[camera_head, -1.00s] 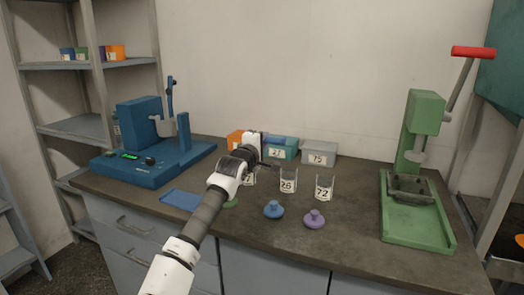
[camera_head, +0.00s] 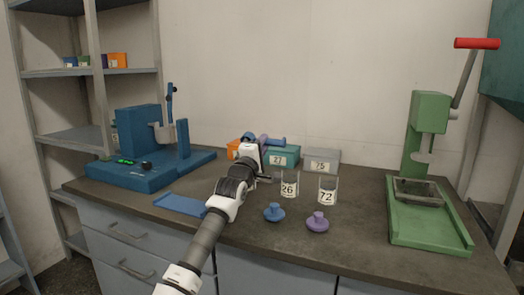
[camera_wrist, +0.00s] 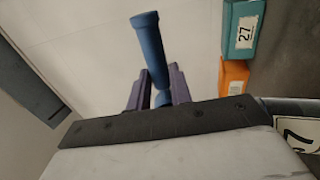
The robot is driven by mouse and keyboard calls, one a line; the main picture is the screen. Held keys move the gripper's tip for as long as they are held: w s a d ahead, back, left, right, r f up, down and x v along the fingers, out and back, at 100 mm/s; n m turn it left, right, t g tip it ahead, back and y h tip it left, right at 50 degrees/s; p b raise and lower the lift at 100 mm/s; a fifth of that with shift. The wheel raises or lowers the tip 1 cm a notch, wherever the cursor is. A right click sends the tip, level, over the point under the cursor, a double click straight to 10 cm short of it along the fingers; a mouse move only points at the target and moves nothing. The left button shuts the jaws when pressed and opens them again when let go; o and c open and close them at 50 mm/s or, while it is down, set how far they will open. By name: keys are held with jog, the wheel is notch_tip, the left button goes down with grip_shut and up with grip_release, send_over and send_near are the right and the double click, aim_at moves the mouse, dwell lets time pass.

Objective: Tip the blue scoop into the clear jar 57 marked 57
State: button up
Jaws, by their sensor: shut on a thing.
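My gripper (camera_head: 262,141) is raised above the middle of the bench. Its purple fingers are shut on the blue scoop (camera_head: 276,142). In the wrist view the scoop's blue handle (camera_wrist: 149,42) sticks out beyond the gripper (camera_wrist: 160,78). The scoop's bowl and its contents cannot be made out. In the head view my arm hides the place left of jar 26, where the jar with a label ending in 7 stood. The wrist view shows part of a labelled clear jar (camera_wrist: 300,130) at the lower right, with its number cut off.
Clear jars 26 (camera_head: 289,188) and 72 (camera_head: 327,191) stand right of my arm. A blue lid (camera_head: 274,212) and a purple lid (camera_head: 317,223) lie in front. Bins 27 (camera_head: 283,157) and 75 (camera_head: 321,160) stand behind. A blue machine (camera_head: 140,150) is left, a green press (camera_head: 428,225) right.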

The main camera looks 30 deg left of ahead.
jog(key=shift+r, duration=0.15)
jog(key=g+p, duration=0.1)
jog(key=p, duration=0.3)
jog(key=r+g+p, duration=0.1)
jog(key=g+p, duration=0.1)
jog(key=p, duration=0.2)
jog(key=shift+w+r+g+h, duration=0.1)
jog(key=shift+w+g+h, duration=0.2)
jog(key=shift+h, duration=0.1)
jog(key=shift+f, duration=0.2)
